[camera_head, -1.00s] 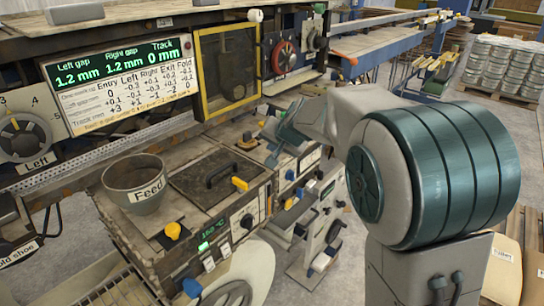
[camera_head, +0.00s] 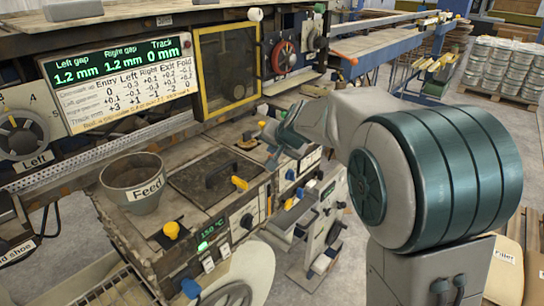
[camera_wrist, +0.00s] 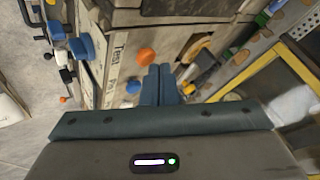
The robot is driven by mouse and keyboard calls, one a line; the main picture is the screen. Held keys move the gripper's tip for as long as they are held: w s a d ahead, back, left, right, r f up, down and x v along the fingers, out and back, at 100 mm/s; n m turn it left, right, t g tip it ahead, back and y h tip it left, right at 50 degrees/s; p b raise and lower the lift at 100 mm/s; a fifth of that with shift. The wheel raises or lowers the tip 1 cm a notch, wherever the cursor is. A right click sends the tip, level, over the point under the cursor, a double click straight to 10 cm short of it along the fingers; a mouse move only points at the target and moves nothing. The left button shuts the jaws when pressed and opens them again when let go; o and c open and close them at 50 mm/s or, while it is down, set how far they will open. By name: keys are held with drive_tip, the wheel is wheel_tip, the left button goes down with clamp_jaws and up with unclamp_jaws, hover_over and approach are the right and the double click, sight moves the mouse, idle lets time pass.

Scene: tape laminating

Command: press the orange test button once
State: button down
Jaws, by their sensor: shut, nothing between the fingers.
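The orange button (camera_wrist: 146,57) shows in the wrist view on a worn pale panel, close to the word "Test". My gripper (camera_wrist: 160,69) is shut and empty, its two blue-grey fingers side by side. In the picture the fingertips lie just right of and slightly below the button. A gap shows between them, but I cannot tell the depth. In the head view my gripper (camera_head: 272,137) is small, over the machine's right-hand units. I cannot make out the orange button there.
A blue knob (camera_wrist: 133,87) sits below the button, and a tan disc (camera_wrist: 196,47) with a dark part lies to its right. Blue-tipped levers (camera_wrist: 82,46) stick out at left. The head view shows a Feed pot (camera_head: 134,182), a yellow-framed window (camera_head: 227,68) and a display (camera_head: 118,82).

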drive_tip(key=shift+f+b, duration=0.55)
idle(0.4)
drive_tip(key=shift+r, duration=0.15)
drive_tip(key=shift+r+p, duration=0.85)
wheel_tip(320, 180, up, 5)
drive_tip(key=p, duration=0.4)
idle(0.6)
